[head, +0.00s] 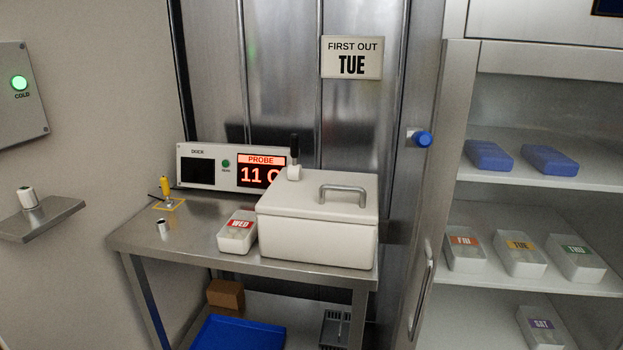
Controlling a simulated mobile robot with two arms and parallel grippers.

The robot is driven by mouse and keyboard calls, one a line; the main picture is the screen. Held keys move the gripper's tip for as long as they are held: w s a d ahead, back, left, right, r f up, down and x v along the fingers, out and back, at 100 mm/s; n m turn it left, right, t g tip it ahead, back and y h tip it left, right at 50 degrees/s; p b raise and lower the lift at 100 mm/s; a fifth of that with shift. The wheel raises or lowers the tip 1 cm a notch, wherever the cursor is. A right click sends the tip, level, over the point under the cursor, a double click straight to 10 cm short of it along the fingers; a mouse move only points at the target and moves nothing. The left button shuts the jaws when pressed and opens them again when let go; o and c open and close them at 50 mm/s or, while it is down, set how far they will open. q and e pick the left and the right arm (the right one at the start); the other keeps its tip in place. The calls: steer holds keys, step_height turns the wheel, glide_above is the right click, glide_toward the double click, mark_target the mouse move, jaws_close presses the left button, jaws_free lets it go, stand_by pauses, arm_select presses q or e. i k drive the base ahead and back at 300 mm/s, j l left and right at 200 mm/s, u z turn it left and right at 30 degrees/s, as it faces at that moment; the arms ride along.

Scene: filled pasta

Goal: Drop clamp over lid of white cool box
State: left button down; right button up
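The white cool box (318,243) stands at the right end of the steel table. Its lid (310,205) is on and looks closed, with a grey metal bar handle (343,190) on top. The clamp (294,158) is at the lid's back left; its black lever stands upright above a white base. Whether the clamp's base touches the lid or the box wall behind it cannot be told. Neither of my grippers is in view.
A white tub marked WED (237,232) stands just left of the box. Behind are a probe display (261,172) and a yellow probe (165,188). A shelf cabinet (480,215) with tubs is at right.

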mark_target(295, 170)
steer(key=j+z, duration=0.1)
steer(key=z, duration=0.5)
steer(key=i+j+z, duration=0.25)
steer(key=j, duration=0.2)
steer(key=j+z, duration=0.25)
steer(key=j, duration=0.2)
steer(key=j+z, duration=0.3)
steer(key=j, duration=1.05)
